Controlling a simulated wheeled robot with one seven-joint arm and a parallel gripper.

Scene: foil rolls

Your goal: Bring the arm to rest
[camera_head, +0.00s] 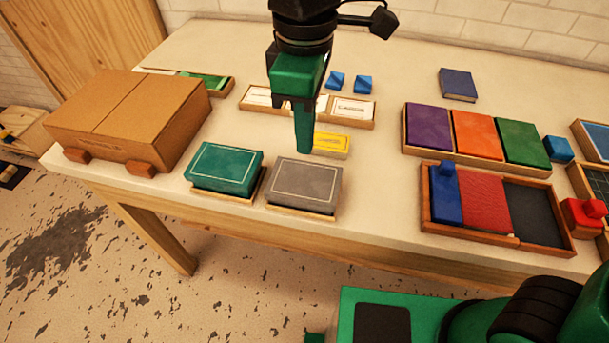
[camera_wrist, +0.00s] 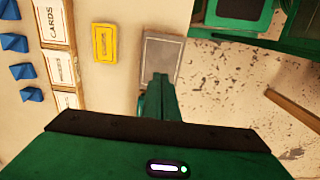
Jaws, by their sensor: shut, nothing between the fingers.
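My gripper (camera_head: 304,150) is green with a black wrist. It points down over the table (camera_head: 385,195), with its fingers shut together and nothing between them. In the head view its tip shows just behind the grey box (camera_head: 305,184) and left of the yellow box (camera_head: 331,144). In the wrist view the fingers (camera_wrist: 160,78) overlap the near part of the grey box (camera_wrist: 161,55), and the yellow box (camera_wrist: 104,43) lies to their left. I cannot tell the exact height of the fingertips above the table.
A teal box (camera_head: 224,168) sits left of the grey one. A large cardboard box (camera_head: 130,115) stands at the left. Card trays (camera_head: 352,110) and blue blocks (camera_head: 336,80) lie behind. Trays of coloured pieces (camera_head: 476,136) fill the right. Bare tabletop lies between.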

